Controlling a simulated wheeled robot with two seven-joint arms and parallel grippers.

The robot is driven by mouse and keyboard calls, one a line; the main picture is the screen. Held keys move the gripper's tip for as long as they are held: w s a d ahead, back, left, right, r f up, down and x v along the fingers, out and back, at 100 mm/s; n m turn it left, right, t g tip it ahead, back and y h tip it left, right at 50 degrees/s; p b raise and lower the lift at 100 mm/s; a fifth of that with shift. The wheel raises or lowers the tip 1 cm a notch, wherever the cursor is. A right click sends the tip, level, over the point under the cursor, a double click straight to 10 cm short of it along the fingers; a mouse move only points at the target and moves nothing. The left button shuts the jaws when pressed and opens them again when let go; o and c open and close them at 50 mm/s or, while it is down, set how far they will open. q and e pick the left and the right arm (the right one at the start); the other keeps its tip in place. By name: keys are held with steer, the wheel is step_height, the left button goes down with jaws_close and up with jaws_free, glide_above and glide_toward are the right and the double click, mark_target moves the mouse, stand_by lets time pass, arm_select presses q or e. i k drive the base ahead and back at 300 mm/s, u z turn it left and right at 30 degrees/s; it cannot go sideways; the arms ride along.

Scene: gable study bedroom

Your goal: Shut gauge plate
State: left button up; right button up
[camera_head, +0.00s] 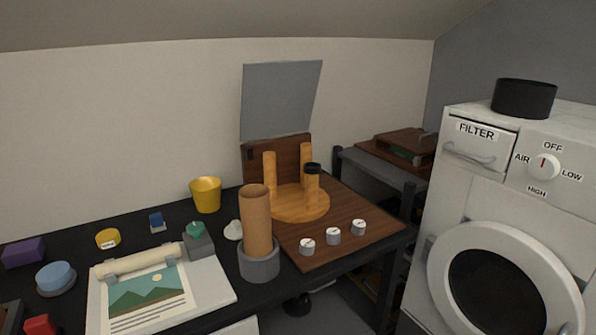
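No part is labelled as a gauge plate, and I cannot tell for sure which one it is. A flat grey panel (281,98) stands raised, nearly upright, above the wooden back piece (256,174) of a wooden board (310,252) on the black desk. The board carries a round orange-brown disc (293,213) with several upright posts, one of them black-capped. Three small silver dials or knobs (333,236) sit along the board's front. How the panel joins the back piece is not clear. Neither of my grippers is in view.
A tan cylinder in a grey round holder (260,262) stands at the board's front left. A yellow cup (206,195), a picture sheet (150,297) and small items cover the desk's left. A white front-loading machine (500,215) stands right; a wooden case (400,147) sits behind.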

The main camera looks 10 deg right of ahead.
mark_target(278, 98)
steer(key=z, duration=1.4)
steer(key=i, duration=0.85)
steer(key=u, duration=1.35)
